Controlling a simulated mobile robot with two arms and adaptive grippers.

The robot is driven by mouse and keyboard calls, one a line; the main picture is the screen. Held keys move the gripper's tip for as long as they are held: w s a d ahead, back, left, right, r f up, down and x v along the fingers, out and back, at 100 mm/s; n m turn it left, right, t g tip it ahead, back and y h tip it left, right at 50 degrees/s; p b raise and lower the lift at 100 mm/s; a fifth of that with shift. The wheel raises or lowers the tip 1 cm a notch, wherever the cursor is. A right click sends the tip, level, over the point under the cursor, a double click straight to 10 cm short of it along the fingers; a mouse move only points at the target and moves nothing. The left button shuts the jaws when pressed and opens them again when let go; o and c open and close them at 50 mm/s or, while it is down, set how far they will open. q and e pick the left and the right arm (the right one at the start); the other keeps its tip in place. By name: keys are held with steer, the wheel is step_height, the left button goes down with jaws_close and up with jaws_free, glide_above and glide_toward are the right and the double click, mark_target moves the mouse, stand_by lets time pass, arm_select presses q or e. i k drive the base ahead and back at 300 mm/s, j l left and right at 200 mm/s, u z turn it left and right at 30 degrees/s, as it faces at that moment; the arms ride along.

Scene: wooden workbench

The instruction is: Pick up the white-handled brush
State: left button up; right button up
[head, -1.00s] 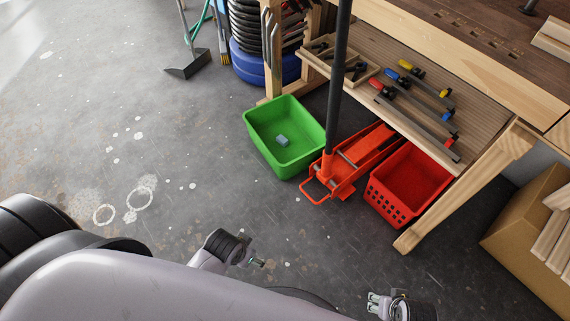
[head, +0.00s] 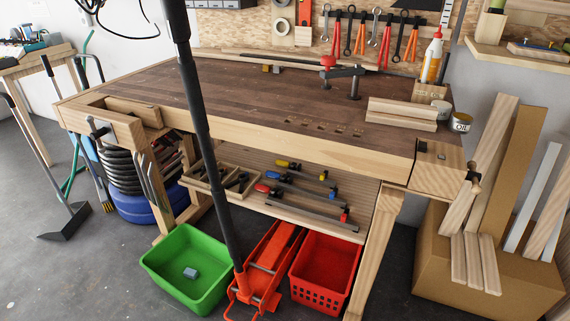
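I cannot clearly make out a white-handled brush in the head view. A small wooden box (head: 428,93) at the back right of the workbench (head: 250,97) holds a white bottle with a red tip (head: 433,57) and other upright items too small to tell apart. A dark-headed broom (head: 67,222) stands on the floor at the left. Neither of my grippers is in view.
Wooden blocks (head: 402,112) and an oil can (head: 461,122) are at the bench's right end. A red-orange floor jack (head: 262,275) stands between a green bin (head: 165,260) and a red basket (head: 323,268). Its black handle (head: 215,150) rises before the bench. Much of the benchtop is clear.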

mark_target(429, 62)
steer(key=i+l+z, duration=0.15)
steer(key=z, duration=0.35)
steer(key=i+z, duration=0.25)
steer(key=z, duration=0.2)
steer(key=u, duration=0.15)
steer(key=i+j, duration=0.05)
